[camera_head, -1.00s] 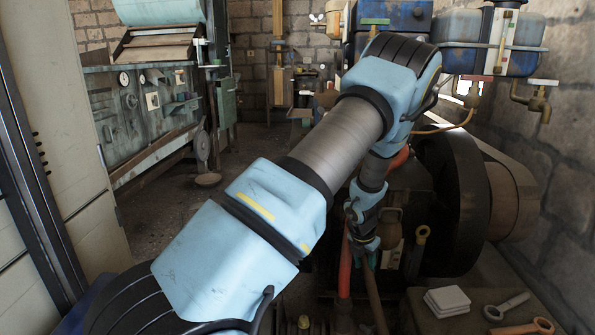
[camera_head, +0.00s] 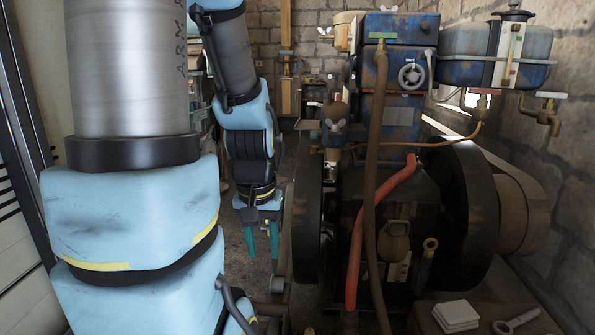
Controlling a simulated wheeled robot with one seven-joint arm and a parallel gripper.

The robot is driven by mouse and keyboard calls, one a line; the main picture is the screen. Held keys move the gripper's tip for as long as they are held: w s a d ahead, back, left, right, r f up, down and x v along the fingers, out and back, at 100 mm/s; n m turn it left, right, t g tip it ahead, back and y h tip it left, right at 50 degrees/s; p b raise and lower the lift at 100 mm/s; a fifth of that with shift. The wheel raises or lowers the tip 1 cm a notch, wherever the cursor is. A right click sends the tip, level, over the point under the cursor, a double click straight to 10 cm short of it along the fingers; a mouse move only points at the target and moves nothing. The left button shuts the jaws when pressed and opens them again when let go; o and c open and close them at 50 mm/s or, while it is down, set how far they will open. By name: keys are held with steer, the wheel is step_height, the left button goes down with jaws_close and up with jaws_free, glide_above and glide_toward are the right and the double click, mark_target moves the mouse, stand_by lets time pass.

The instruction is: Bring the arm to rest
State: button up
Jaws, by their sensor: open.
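My arm, light blue and grey, stands up across the left side of the view. Its forearm hangs down left of the engine. My gripper (camera_head: 261,241) is at its end, pointing down with two teal fingers apart. It is open, with nothing seen between the fingers. It hangs left of the engine's near dark wheel (camera_head: 305,220), and I cannot tell how far it is from it. The blue engine block (camera_head: 398,85) with its small handwheel is in full view.
A red hose (camera_head: 357,250) and a brown hose (camera_head: 372,190) run down the engine's front. A large black flywheel (camera_head: 470,205) and a blue tank (camera_head: 465,42) are at right. White pads (camera_head: 456,315) and a wrench (camera_head: 515,322) lie on a surface at lower right.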

step_height(320, 180, up, 14)
steer(key=p, duration=1.2)
steer(key=shift+w, duration=0.25)
